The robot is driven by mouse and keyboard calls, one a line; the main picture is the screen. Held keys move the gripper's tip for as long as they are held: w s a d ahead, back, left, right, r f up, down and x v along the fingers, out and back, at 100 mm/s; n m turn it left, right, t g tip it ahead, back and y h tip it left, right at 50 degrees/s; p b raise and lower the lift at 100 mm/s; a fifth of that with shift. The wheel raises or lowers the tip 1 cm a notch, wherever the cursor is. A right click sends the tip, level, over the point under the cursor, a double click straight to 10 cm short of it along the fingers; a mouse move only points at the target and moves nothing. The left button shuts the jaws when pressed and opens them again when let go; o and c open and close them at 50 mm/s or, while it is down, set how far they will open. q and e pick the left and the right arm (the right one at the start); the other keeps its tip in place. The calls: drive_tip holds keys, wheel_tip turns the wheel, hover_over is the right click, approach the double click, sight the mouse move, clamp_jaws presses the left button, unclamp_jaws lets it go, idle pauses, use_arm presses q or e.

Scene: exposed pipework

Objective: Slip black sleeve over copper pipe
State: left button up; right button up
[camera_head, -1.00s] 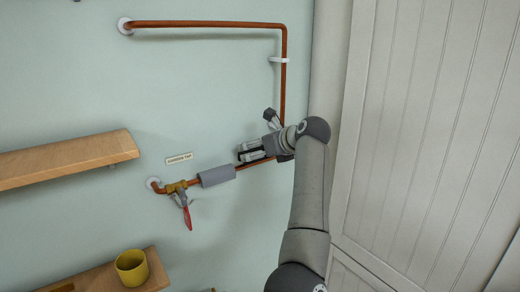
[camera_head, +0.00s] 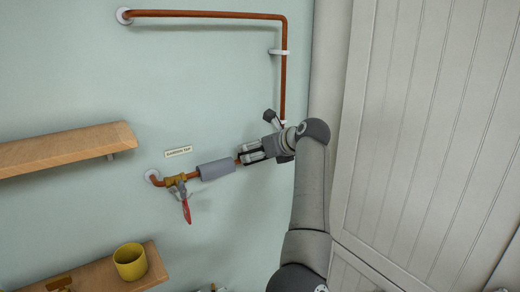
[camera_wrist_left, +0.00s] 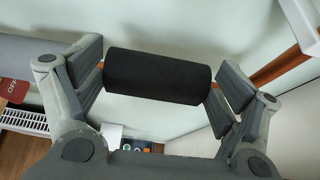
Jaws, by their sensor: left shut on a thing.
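The copper pipe (camera_head: 210,14) runs along the pale green wall, turns down at the right, then slopes back left to a brass tap (camera_head: 176,181). A grey sleeve (camera_head: 216,169) is on the pipe beside the tap. My left gripper (camera_head: 250,154) is at the sloping stretch, right of the grey sleeve. In the left wrist view, its fingers are shut on the two ends of the black sleeve (camera_wrist_left: 157,76). The right gripper is not seen.
A red tap handle (camera_head: 187,210) hangs below the tap. A wooden shelf (camera_head: 65,152) is at the left; a lower shelf (camera_head: 98,276) holds a yellow mug (camera_head: 130,262). A white pipe clip (camera_head: 279,52) is above my gripper. A panelled door (camera_head: 430,130) stands close at the right.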

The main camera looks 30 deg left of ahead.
use_arm(q)
drive_tip(key=shift+f, duration=0.45)
drive_tip(key=o, duration=0.7)
wheel_tip(320, 180, up, 10)
idle(0.6)
